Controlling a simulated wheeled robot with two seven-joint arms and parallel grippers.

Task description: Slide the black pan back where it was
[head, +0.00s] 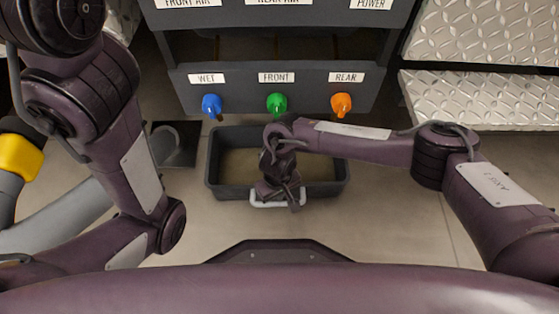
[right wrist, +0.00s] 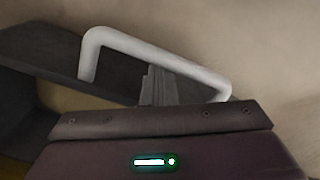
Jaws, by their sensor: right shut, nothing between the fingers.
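The black pan (head: 333,180) is an open rectangular tray on the floor, in front of the dark machine in the head view. Its pale bar handle (head: 268,204) is on the near side; in the right wrist view the handle (right wrist: 150,57) arches over the pan's dark rim (right wrist: 35,50). My right gripper (head: 293,198) is at the pan's near wall by the handle. Its fingers (right wrist: 153,85) show as a closed pair within the handle's outline, with nothing between them; I cannot tell whether they touch the handle. My left gripper is out of the head view.
Blue (head: 212,104), green (head: 277,103) and orange (head: 341,103) knobs stick out of the machine panel (head: 310,78) above the pan. Metal tread steps (head: 480,100) are on the right. A grey pipe (head: 60,215) and floor drain (head: 180,147) are on the left.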

